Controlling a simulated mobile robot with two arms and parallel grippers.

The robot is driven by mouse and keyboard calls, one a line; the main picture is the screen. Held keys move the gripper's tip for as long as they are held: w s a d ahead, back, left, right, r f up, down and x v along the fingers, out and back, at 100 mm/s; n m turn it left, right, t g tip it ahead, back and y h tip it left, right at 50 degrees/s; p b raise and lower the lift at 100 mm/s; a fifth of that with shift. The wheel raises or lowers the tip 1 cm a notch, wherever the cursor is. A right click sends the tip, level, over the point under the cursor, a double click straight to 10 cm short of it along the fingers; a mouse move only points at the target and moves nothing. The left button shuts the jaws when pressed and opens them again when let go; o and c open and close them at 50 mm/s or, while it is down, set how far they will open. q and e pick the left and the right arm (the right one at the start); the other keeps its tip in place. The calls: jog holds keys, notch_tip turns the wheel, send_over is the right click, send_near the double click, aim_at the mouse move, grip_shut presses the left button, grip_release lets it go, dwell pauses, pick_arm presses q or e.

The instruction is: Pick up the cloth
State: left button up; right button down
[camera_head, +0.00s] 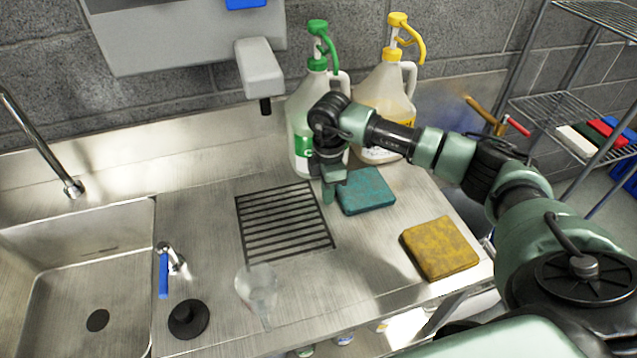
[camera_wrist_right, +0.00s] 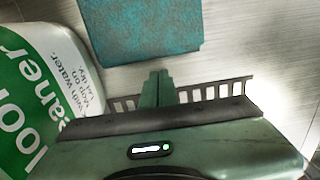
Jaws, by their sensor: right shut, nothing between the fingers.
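A folded teal cloth (camera_head: 366,192) lies flat on the steel counter, just right of the drain grate. A folded yellow cloth (camera_head: 440,248) lies nearer the counter's right front edge. My right gripper (camera_head: 328,194) points down beside the teal cloth's left edge, its fingers shut and empty. In the right wrist view the closed fingertips (camera_wrist_right: 158,82) are apart from the teal cloth (camera_wrist_right: 140,25), which shows at the top. I cannot tell the exact height of the fingertips above the counter. My left gripper is not in view.
A green-pump jug (camera_head: 301,120) stands right behind my right gripper, and a yellow-pump jug (camera_head: 388,88) is beside it. The sink (camera_head: 75,285) is at left. A wire rack (camera_head: 560,115) stands at right.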

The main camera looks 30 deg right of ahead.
aim_at(393, 188)
jog(key=shift+s+d, duration=0.2)
jog(key=shift+d, duration=0.7)
jog(key=s+d, duration=0.1)
jog(key=d, duration=0.4)
jog(key=s+d+b, duration=0.1)
jog(key=d, duration=0.4)
jog(key=s+d, duration=0.2)
jog(key=d, duration=0.4)
jog(key=shift+s+b, duration=0.1)
jog(key=shift+b, duration=0.25)
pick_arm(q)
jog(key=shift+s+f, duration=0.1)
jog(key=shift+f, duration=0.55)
pick_arm(e)
jog(key=shift+a, duration=0.1)
